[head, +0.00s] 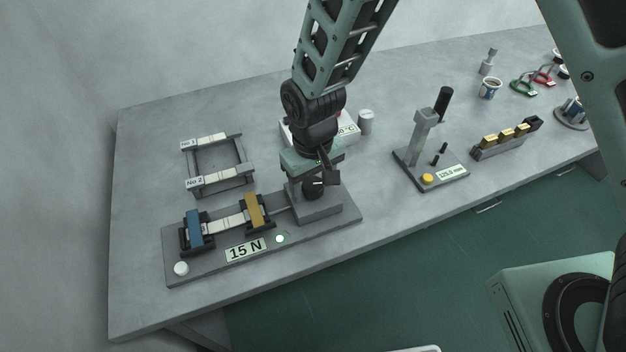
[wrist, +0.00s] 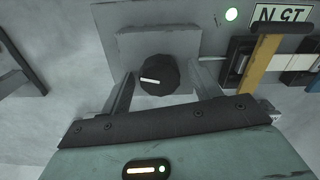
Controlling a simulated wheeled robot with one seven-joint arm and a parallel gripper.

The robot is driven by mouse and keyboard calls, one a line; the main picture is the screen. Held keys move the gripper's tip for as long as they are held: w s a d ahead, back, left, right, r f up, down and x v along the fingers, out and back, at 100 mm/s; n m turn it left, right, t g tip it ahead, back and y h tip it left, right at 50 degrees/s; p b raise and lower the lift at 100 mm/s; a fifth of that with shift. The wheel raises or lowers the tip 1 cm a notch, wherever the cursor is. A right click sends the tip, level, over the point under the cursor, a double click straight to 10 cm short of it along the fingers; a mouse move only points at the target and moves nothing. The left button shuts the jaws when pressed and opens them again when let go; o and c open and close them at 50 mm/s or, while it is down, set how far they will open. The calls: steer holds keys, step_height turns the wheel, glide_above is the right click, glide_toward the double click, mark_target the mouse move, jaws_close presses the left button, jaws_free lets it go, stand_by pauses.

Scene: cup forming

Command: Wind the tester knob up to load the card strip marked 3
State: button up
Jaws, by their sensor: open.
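The tester (head: 345,215) lies at the table's front left, its display (head: 245,250) reading 15 N. A card strip (head: 225,223) spans its blue clamp (head: 194,229) and yellow clamp (head: 255,211); I cannot read its number. The black knob (head: 312,189) sits on the grey block at the tester's right end. In the wrist view the knob (wrist: 157,75) shows a white pointer line, slightly tilted. My gripper (head: 319,178) is over the knob, pointing down. In the wrist view my gripper (wrist: 162,84) is open, one finger on each side of the knob, with gaps visible.
A rack (head: 217,165) holds strips marked No 1 and No 2 behind the tester. A white box with a display (head: 346,131) and a grey cylinder (head: 366,122) stand behind my gripper. A gauge stand (head: 425,150) is to the right. A green lamp (head: 280,239) glows on the tester.

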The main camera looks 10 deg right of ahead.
steer(key=shift+c, duration=0.3)
steer(key=c, duration=0.9)
steer(key=shift+m, duration=0.4)
steer(key=m+p, duration=0.2)
steer(key=m, duration=0.2)
steer(key=shift+r+m, duration=0.15)
steer(key=shift+m, duration=0.15)
steer(key=m+p, duration=0.3)
steer(key=m, duration=0.3)
steer(key=shift+m+p, duration=0.3)
steer(key=o, duration=1)
steer(key=shift+c, duration=0.2)
